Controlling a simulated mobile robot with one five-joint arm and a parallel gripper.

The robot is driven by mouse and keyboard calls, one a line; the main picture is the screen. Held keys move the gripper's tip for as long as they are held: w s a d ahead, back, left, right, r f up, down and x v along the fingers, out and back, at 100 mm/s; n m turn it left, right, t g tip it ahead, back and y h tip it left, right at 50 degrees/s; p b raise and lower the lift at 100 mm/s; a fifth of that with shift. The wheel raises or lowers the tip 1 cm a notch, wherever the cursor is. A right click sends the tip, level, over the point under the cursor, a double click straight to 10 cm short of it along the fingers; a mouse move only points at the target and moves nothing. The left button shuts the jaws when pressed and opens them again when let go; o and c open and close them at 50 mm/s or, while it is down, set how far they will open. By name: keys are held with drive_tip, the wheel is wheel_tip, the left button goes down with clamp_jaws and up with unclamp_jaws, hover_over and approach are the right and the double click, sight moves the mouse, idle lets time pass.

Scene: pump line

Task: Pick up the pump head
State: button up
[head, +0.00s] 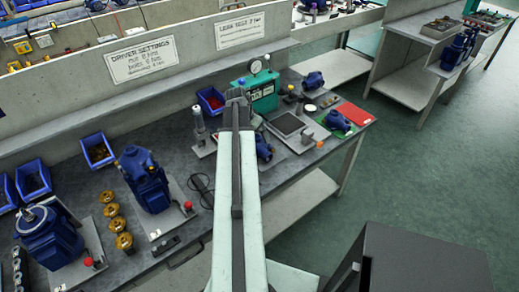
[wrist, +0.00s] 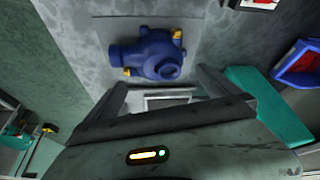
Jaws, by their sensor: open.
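A blue pump head (wrist: 150,55) with yellow fittings lies on its side on a grey plate (wrist: 104,32) in the wrist view. My gripper (wrist: 162,90) is open, its two fingers apart and nothing between them. The pump head is beyond the fingertips, not touching them. In the head view my arm partly hides a blue pump part (head: 264,147) on the bench. Other blue pump parts lie farther along, one at the back (head: 313,80) and one on a green mat (head: 338,121).
A green test box (head: 262,92) with a gauge stands near my arm's end. A blue bin (head: 210,100) is beside it. A red mat (head: 354,113) lies at the bench's right end. Larger blue pumps (head: 144,180) and brass parts (head: 118,223) stand at left.

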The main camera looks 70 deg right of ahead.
sight(258, 139)
drive_tip(key=b+x, duration=0.5)
drive_tip(key=shift+f, duration=0.2)
drive_tip(key=shift+r, duration=0.2)
drive_tip(key=c, duration=1.5)
drive_tip(key=shift+p, duration=0.3)
wheel_tip(258, 139, up, 10)
drive_tip(key=p, duration=1)
